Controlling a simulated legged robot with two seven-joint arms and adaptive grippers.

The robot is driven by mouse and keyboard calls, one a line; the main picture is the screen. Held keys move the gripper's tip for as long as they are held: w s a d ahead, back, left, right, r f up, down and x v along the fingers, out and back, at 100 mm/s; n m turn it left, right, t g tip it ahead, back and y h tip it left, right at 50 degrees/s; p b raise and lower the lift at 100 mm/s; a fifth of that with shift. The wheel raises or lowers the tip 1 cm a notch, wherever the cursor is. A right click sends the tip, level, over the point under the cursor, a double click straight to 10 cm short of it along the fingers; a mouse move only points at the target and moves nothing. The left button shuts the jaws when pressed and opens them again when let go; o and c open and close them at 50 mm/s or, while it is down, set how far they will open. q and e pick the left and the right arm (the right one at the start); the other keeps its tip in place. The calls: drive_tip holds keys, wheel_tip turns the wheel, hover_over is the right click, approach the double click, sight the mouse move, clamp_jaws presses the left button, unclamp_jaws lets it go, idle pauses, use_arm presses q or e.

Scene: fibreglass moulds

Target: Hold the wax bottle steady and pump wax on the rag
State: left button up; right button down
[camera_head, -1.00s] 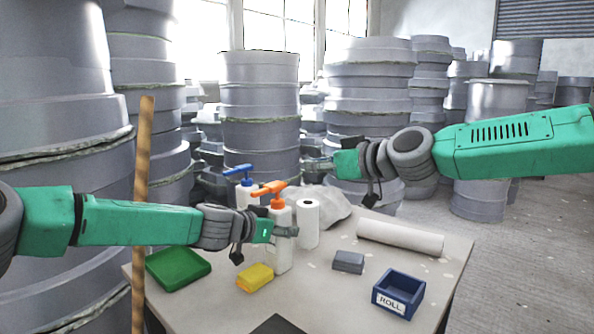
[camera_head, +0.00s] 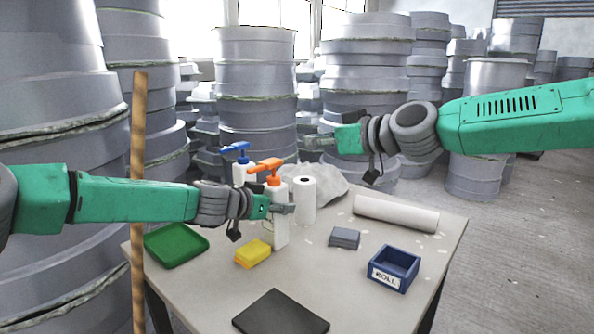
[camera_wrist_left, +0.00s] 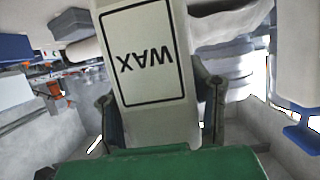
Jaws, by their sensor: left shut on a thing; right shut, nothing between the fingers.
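The wax bottle (camera_head: 280,222) is white with an orange pump head (camera_head: 266,167) and stands upright on the table. Its WAX label shows upside down in the left wrist view (camera_wrist_left: 150,58). My left gripper (camera_head: 284,208) is shut on the bottle's body, with a finger on each side in the left wrist view. My right gripper (camera_head: 318,141) is shut and empty, in the air above and right of the pump head, apart from it. A crumpled pale cloth (camera_head: 328,181) lies behind the bottle; I cannot tell if it is the rag.
A blue-pump bottle (camera_head: 240,172) and a white upright roll (camera_head: 304,202) stand close by. The table (camera_head: 310,265) also holds a green tray (camera_head: 176,244), yellow sponge (camera_head: 252,252), grey block (camera_head: 344,238), blue ROLL box (camera_head: 393,268), dark flat pad (camera_head: 281,314) and lying roll (camera_head: 395,213). A wooden pole (camera_head: 138,200) rises at left.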

idle(0.4)
use_arm(q)
drive_tip(key=o, duration=1.4)
